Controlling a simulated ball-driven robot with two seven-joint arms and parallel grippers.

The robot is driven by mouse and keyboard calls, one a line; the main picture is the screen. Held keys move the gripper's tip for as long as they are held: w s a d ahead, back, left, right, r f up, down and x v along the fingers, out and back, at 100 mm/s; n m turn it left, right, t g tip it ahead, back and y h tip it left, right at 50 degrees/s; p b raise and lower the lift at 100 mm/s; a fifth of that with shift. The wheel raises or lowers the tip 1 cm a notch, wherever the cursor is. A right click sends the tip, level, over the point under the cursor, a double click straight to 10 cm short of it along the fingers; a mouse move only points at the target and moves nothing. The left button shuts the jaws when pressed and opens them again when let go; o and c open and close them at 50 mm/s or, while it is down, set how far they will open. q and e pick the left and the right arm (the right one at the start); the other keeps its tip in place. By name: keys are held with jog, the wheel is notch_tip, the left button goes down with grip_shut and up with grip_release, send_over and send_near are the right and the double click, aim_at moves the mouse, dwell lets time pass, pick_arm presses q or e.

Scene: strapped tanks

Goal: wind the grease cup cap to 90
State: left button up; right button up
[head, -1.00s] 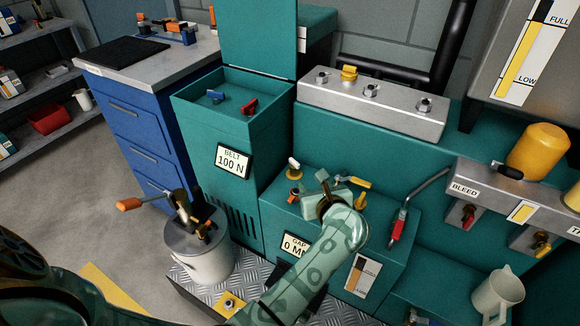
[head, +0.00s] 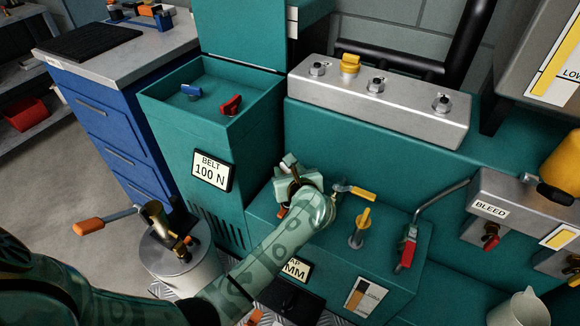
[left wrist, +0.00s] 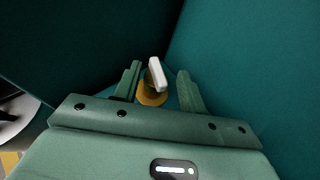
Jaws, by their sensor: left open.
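In the left wrist view a brass fitting (left wrist: 152,98) with an upright white handle (left wrist: 155,74) stands between the fingers of my left gripper (left wrist: 158,78). The fingers are open, one on each side of it, and do not appear to grip it. In the head view my left gripper (head: 288,168) is over the left end of the low teal cabinet (head: 232,218) and hides most of that fitting. No label marks the grease cup cap, and I cannot read any scale on this fitting. My right gripper is out of view.
The taller "BELT 100 N" cabinet (head: 180,130) stands left. A metal block (head: 420,112) with a yellow cap (head: 350,65) is behind.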

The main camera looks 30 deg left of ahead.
pick_arm(q)
grip_shut()
jog(key=shift+d, duration=0.15)
dwell(1.1)
grip_release()
jog(key=shift+d, duration=0.1)
